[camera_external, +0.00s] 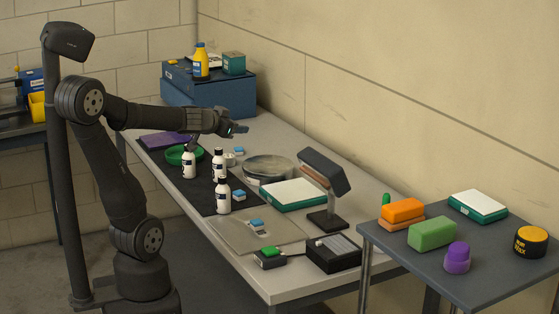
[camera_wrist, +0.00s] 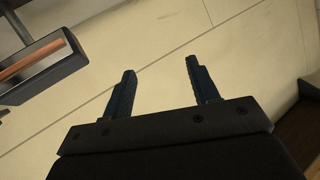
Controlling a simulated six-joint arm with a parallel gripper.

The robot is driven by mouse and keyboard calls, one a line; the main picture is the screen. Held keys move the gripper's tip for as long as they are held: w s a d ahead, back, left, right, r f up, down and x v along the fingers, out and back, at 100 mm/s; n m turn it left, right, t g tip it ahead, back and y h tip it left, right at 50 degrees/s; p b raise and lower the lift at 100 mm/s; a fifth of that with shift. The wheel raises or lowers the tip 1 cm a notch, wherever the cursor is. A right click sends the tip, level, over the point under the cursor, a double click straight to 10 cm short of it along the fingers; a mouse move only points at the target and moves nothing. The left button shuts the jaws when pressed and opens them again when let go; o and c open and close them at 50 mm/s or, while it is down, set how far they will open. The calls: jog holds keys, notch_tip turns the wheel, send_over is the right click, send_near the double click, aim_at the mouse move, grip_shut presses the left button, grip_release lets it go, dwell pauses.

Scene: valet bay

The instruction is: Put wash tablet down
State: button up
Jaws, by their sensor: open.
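My gripper (camera_external: 239,130) is raised above the far part of the grey workbench, pointing right. In the wrist view my gripper (camera_wrist: 160,72) is open, with nothing between its fingers. Small blue-and-white blocks look like wash tablets. One tablet (camera_external: 239,150) lies near the round glass dish, below my gripper. A second tablet (camera_external: 239,195) lies by the dark mat's right edge, beside a bottle. A third tablet (camera_external: 256,224) lies on the flat grey sheet (camera_external: 228,234) at the near end. No tablet shows in the wrist view.
White bottles (camera_external: 223,196) stand on the dark mat, near a green dish (camera_external: 180,156). A glass dish (camera_external: 267,168), a white-topped scale (camera_external: 293,194) and a lamp (camera_external: 325,172) stand right of them; the lamp head also shows in the wrist view (camera_wrist: 40,62). The wall runs behind the bench.

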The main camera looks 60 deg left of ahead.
jog(key=s+d+f+m+h, duration=0.2)
jog(key=s+d+f+h, duration=0.15)
jog(key=d, duration=0.25)
jog(key=s+d+f+m+h, duration=0.1)
jog(key=s+d+f+h, duration=0.25)
jog(key=d+f, duration=0.2)
send_near(257, 221)
jog(key=shift+w+d+r, duration=0.15)
jog(key=shift+w+r, duration=0.05)
jog(key=shift+w, duration=0.15)
jog(key=shift+w+f, duration=0.1)
jog(key=shift+f, duration=0.45)
jog(key=shift+x, duration=3.7)
jog(key=c, duration=1.1)
jog(key=shift+c, duration=0.2)
